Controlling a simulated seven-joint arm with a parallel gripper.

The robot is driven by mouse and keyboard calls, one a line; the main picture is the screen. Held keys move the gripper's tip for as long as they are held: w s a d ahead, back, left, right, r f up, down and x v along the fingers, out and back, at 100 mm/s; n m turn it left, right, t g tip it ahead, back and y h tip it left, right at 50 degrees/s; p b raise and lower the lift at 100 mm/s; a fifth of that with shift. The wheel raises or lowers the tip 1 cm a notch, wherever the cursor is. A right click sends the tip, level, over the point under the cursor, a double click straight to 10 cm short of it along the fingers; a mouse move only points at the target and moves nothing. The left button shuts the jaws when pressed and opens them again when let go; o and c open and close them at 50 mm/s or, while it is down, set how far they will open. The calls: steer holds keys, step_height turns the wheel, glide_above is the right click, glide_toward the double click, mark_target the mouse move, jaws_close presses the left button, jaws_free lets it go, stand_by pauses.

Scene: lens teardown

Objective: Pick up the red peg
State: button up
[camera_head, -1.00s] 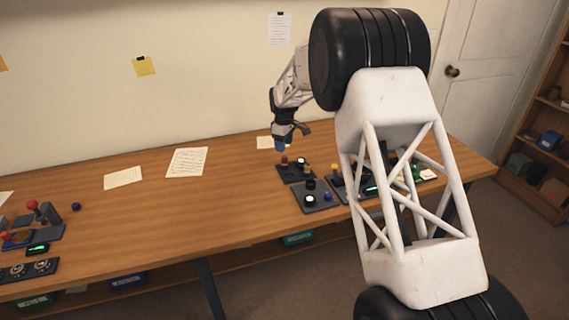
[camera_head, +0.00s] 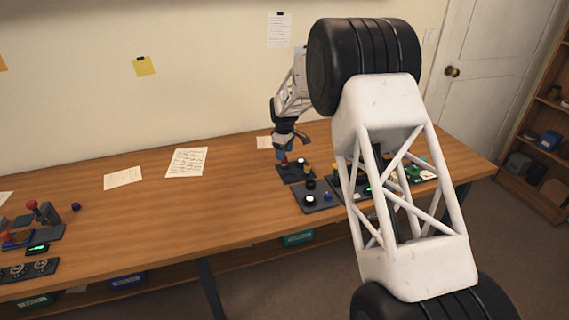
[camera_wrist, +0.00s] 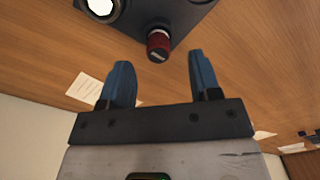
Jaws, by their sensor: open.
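The red peg (camera_wrist: 159,45) stands on the corner of a dark panel (camera_wrist: 182,12) in the wrist view, and its slotted grey end faces the camera. My gripper (camera_wrist: 160,72) is open, with its two blue fingers apart and nothing between them. In the wrist view the peg appears just beyond the fingertips, roughly midway between them. In the head view my gripper (camera_head: 282,157) is low over the left corner of the dark panel (camera_head: 293,179). There its fingers largely cover the peg.
More panels stand to the right, partly behind my arm. Papers (camera_head: 187,161) lie to the left on the wooden table (camera_head: 150,215), where the middle is clear.

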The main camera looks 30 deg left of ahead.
steer(key=shift+w+f, duration=0.1)
steer(key=shift+f, duration=1.9)
steer(key=shift+c, duration=0.3)
steer(key=c, duration=0.9)
steer(key=shift+r, duration=0.1)
steer(key=shift+d+r, duration=0.1)
steer(key=shift+r, duration=1.65)
steer(key=s+d, duration=0.3)
steer(key=s, duration=0.1)
steer(key=s+d+r, duration=0.1)
steer(key=s+d, duration=0.2)
steer(key=s, duration=0.1)
steer(key=s+d, duration=0.3)
steer(key=s, duration=0.1)
steer(key=shift+s+d+r, duration=0.15)
steer(key=shift+s+d, duration=0.05)
steer(key=shift+s, duration=0.2)
